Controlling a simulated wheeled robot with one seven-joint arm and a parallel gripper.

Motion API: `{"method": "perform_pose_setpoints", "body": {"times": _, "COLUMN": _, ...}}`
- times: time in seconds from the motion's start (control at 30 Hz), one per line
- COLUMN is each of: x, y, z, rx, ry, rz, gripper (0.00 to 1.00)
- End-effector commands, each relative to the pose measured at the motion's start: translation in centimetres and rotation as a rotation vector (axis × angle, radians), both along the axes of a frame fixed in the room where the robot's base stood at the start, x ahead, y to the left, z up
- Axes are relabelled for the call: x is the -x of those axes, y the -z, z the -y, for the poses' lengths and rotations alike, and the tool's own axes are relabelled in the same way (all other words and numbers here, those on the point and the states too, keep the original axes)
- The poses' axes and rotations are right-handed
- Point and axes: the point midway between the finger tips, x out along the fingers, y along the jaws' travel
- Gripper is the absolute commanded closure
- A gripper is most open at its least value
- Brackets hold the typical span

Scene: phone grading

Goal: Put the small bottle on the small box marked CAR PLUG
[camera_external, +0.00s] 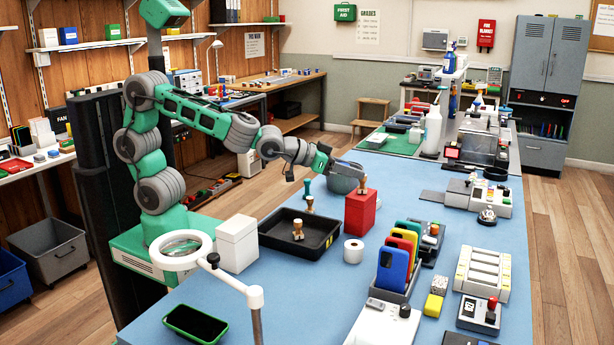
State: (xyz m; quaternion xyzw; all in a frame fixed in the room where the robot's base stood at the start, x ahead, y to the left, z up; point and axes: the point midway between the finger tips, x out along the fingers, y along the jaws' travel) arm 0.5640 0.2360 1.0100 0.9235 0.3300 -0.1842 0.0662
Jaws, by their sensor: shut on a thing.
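My gripper (359,173) is above the red box (360,214), its jaws pointing down right. A small tan-brown thing (362,187) shows at the jaw tips, just over the top of the red box. My gripper appears shut on it. It is too small to tell whether it is the small bottle, or whether it touches the box top. No CAR PLUG marking can be read in this view.
A white roll (354,251) and a rack of coloured phones (396,262) stand on the blue table (270,305). A magnifier lamp (184,250) stands in front.

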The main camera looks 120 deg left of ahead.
Motion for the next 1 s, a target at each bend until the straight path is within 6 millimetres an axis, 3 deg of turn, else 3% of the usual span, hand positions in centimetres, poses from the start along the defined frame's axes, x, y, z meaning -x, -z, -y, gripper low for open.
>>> {"method": "perform_pose_setpoints", "body": {"times": 0.03, "x": 1.4, "y": -0.5, "z": -2.9, "rx": -0.001, "ry": -0.058, "rz": 0.003, "gripper": 1.0}}
{"method": "perform_pose_setpoints", "body": {"times": 0.2, "x": 6.2, "y": -1.9, "z": -10.7, "rx": 0.0, "ry": -0.222, "rz": 0.003, "gripper": 1.0}}
{"method": "perform_pose_setpoints", "body": {"times": 0.3, "x": 8.4, "y": -2.5, "z": -13.4, "rx": 0.001, "ry": -0.284, "rz": 0.003, "gripper": 1.0}}
{"method": "perform_pose_setpoints", "body": {"times": 0.43, "x": 9.5, "y": -2.7, "z": -15.0, "rx": 0.001, "ry": -0.318, "rz": 0.001, "gripper": 1.0}}
{"method": "perform_pose_setpoints", "body": {"times": 0.57, "x": 8.0, "y": -1.6, "z": -16.6, "rx": 0.003, "ry": -0.323, "rz": -0.004, "gripper": 1.0}}
{"method": "perform_pose_setpoints", "body": {"times": 0.77, "x": 3.4, "y": 1.0, "z": -20.2, "rx": 0.004, "ry": -0.322, "rz": -0.004, "gripper": 1.0}}
{"method": "perform_pose_setpoints", "body": {"times": 1.0, "x": 0.0, "y": 5.7, "z": -23.0, "rx": 0.002, "ry": -0.32, "rz": 0.0, "gripper": 1.0}}
